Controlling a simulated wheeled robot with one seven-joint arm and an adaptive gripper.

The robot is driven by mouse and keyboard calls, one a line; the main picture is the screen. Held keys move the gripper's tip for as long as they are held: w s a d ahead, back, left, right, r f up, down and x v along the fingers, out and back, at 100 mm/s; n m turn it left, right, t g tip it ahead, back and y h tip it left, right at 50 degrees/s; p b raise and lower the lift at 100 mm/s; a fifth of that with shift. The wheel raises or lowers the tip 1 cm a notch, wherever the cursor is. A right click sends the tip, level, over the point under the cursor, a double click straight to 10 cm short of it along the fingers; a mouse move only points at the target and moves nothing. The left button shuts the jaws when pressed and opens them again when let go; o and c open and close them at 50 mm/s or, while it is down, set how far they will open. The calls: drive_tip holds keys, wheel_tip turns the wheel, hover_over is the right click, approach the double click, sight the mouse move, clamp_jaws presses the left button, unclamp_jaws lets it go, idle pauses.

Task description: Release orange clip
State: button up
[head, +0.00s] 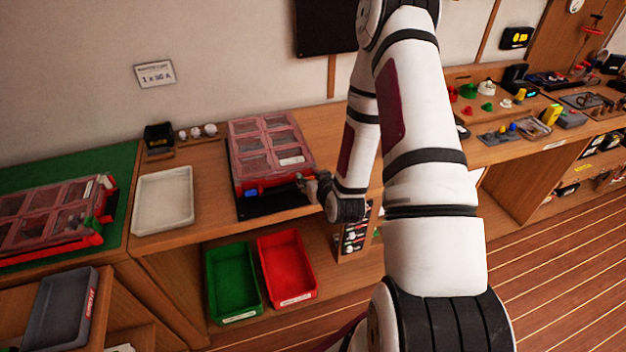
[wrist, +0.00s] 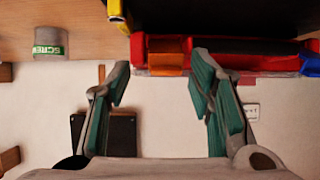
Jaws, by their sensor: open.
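A red case (head: 275,182) with a clear, pinkish compartment lid stands on a black mat on the wooden bench. In the wrist view, the orange clip (wrist: 168,54) is on the red front of the case, and a blue clip (wrist: 312,66) is at the right edge. The blue clip also shows in the head view (head: 252,193); I cannot make out the orange clip there. In the head view, my gripper (head: 304,181) is at the case's front right corner.
A white tray (head: 163,200) lies left of the case. Green (head: 232,280) and red (head: 287,267) bins sit lower in front. A second red case (head: 55,215) is far left. A grey cylinder with a green label (wrist: 50,46) shows in the wrist view.

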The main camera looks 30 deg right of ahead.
wheel_tip(320, 180, up, 10)
idle(0.6)
idle(0.4)
drive_tip(key=s+a+r+n+g+y, duration=0.1)
drive_tip(key=s+a+r+g, duration=0.1)
drive_tip(key=a+r, duration=0.45)
drive_tip(key=s+a+r+n+g+y, duration=0.1)
drive_tip(key=s+a+r, duration=0.15)
drive_tip(key=r, duration=0.65)
drive_tip(key=s+a+r+g, duration=0.1)
drive_tip(key=s+a+r, duration=0.1)
drive_tip(key=s, duration=0.4)
drive_tip(key=s+a+r+g+y+b, duration=0.1)
drive_tip(key=s+a+r, duration=0.2)
drive_tip(key=s, duration=0.3)
drive_tip(key=s+a+r+n+g, duration=0.1)
drive_tip(key=s+a+r, duration=0.2)
drive_tip(key=s, duration=0.3)
drive_tip(key=shift+s+a+b, duration=0.3)
drive_tip(key=shift+a+b, duration=0.05)
drive_tip(key=shift+a, duration=0.15)
